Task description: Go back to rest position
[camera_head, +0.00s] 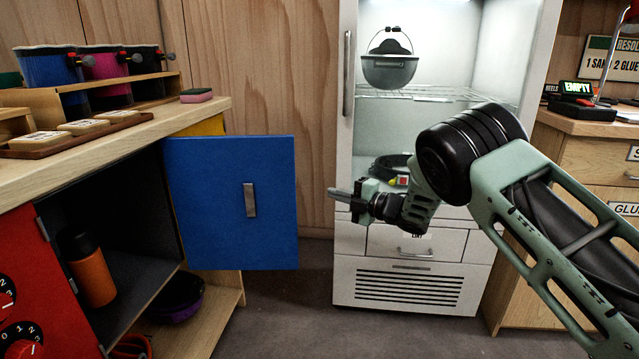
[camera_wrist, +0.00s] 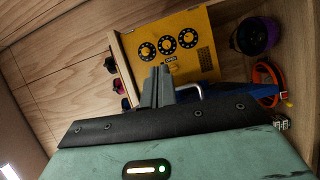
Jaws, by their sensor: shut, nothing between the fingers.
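My gripper (camera_head: 341,192) is in mid-air in front of the white cabinet, to the right of the open blue door. Its fingers point left in the head view. In the wrist view my gripper (camera_wrist: 158,86) has its two fingers together, with nothing between them. The blue door (camera_head: 226,200) stands swung open with a grey handle (camera_head: 250,200). The fingertips look apart from the door in the head view. In the wrist view the grey handle (camera_wrist: 188,91) shows just right of the fingers, partly hidden behind my gripper body.
An orange bottle (camera_head: 92,270) stands inside the open cupboard. A wooden counter (camera_head: 150,130) at left carries coloured buckets (camera_head: 104,72) and a sponge (camera_head: 196,95). The floor (camera_head: 290,320) between is clear.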

